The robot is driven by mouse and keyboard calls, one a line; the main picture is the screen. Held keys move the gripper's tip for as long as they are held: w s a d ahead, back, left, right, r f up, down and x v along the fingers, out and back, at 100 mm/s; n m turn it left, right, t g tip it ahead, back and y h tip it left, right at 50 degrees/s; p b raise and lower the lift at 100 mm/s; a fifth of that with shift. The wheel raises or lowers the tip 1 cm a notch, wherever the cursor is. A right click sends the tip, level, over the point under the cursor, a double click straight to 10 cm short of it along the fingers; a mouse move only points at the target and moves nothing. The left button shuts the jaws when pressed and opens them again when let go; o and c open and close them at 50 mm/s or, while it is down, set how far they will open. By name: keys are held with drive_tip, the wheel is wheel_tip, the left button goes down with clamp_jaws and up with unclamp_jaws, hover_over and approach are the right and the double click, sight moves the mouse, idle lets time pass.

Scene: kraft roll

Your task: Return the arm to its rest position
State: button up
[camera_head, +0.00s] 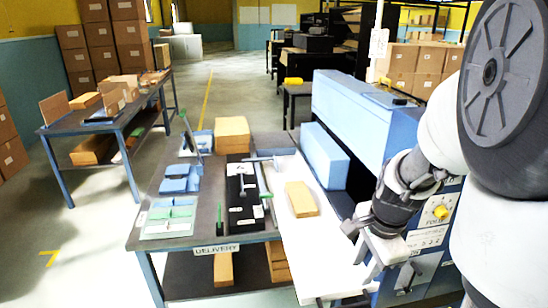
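My arm (405,185) comes in from the right, with its large white and dark grey links close to the camera. It is bent downward in front of the blue machine. My gripper (366,265) points down near the front right edge of the white surface. Its two fingers look apart, and I see nothing between them. A cardboard-coloured block (301,199) lies on the white surface, behind and left of my gripper and not touching it.
A blue machine (350,115) with a yellow knob stands close to my arm. The delivery table (205,240) at left holds boxes, blue and green items and a black rail device (245,190). Another table (125,115) stands further left.

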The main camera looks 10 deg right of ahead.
drive_tip(key=s+a+r+n+t+p, duration=0.1)
drive_tip(key=s+a+r+n+p, duration=0.2)
drive_tip(key=r, duration=0.5)
drive_tip(key=s+a+r+n+t+p, duration=0.1)
drive_tip(key=s+a+r+n, duration=0.3)
drive_tip(key=r+n, duration=0.4)
drive_tip(key=s+a+r+n+t+p, duration=0.1)
drive_tip(key=s+a+r+n+p, duration=0.2)
drive_tip(key=r, duration=0.5)
drive_tip(key=a+n+p, duration=0.1)
drive_tip(key=a+n, duration=0.1)
drive_tip(key=n, duration=0.1)
drive_tip(key=shift+s+a+p, duration=0.15)
drive_tip(key=shift+s+p, duration=0.05)
drive_tip(key=shift+p, duration=0.15)
